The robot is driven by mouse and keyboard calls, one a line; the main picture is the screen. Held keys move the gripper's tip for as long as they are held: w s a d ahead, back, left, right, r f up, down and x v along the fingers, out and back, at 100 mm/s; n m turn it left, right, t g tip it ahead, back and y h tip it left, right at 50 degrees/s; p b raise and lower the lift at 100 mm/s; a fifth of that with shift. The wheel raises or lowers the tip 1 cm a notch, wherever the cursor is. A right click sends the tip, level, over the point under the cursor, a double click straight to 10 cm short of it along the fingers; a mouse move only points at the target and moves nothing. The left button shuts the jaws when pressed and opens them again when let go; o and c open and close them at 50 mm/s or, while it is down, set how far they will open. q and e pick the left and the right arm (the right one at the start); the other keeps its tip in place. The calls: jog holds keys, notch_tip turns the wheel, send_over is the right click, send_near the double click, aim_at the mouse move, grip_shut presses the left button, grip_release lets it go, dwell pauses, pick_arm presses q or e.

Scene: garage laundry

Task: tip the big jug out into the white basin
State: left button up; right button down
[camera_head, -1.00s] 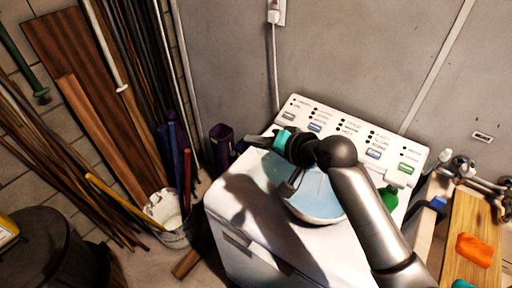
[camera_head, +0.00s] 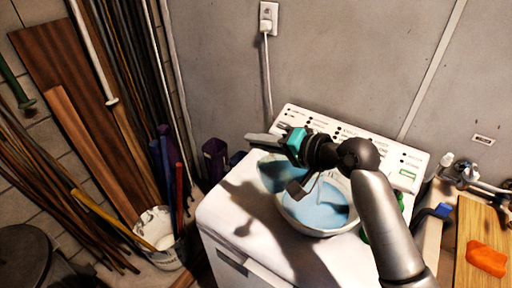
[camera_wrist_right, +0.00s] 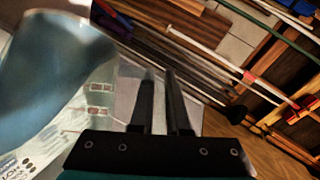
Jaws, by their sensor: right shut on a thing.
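The white basin (camera_head: 318,230) stands on top of the white washing machine, with blue liquid or a blue inside showing. The big jug (camera_head: 273,173) is a bluish, see-through shape at the basin's left side, partly under my right gripper (camera_head: 262,139). The jug (camera_wrist_right: 45,75) fills the left of the right wrist view, beside the fingers, and looks tilted. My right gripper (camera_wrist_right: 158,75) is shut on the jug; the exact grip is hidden. My left gripper is not in view.
The control panel (camera_head: 340,135) rises behind the basin. A green item (camera_head: 366,232) is partly hidden behind my right arm. A wooden board with an orange item (camera_head: 487,258) lies to the right. A white bucket (camera_head: 155,228) and leaning planks and rods stand left.

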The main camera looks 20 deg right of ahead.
jog(key=shift+d+r+m+t+y+b, duration=0.25)
jog(key=shift+d+y+b, duration=0.2)
jog(key=shift+b, duration=0.7)
jog(key=shift+s+d+r+m+y+p, duration=0.15)
jog(key=shift+d+r+m, duration=0.1)
jog(key=shift+r, duration=0.15)
jog(key=shift+w+d+r+m+y+p, duration=0.15)
jog(key=shift+d+r, duration=0.1)
jog(key=shift+r, duration=0.15)
jog(key=shift+s+d+r+m+t+y, duration=0.1)
jog(key=shift+d+r+m+t+y, duration=0.2)
jog(key=shift+d+r, duration=0.35)
jog(key=shift+s+d+r+m+t+y, duration=0.15)
jog(key=shift+d+r+m+t, duration=0.15)
jog(key=shift+r, duration=0.55)
jog(key=shift+d+y, duration=0.3)
jog(key=shift+d, duration=0.2)
jog(key=shift+s+d+r+m+t+y+b, duration=0.1)
jog(key=shift+d+r+m+t+y+b, duration=0.2)
jog(key=shift+d+m+b, duration=0.3)
jog(key=shift+d+r+m+t+y+b, duration=0.15)
jog(key=shift+d+m+t+b, duration=0.2)
jog(key=shift+d+b, duration=0.3)
jog(key=shift+s+d+r+m+t+y+b, duration=0.1)
jog(key=shift+d+r+m+t+y+b, duration=0.2)
jog(key=shift+d, duration=0.35)
jog(key=shift+d+r+m+t+y+b, duration=0.1)
jog(key=shift+d+r+m+t+b, duration=0.2)
jog(key=shift+d, duration=0.35)
jog(key=shift+f, duration=0.1)
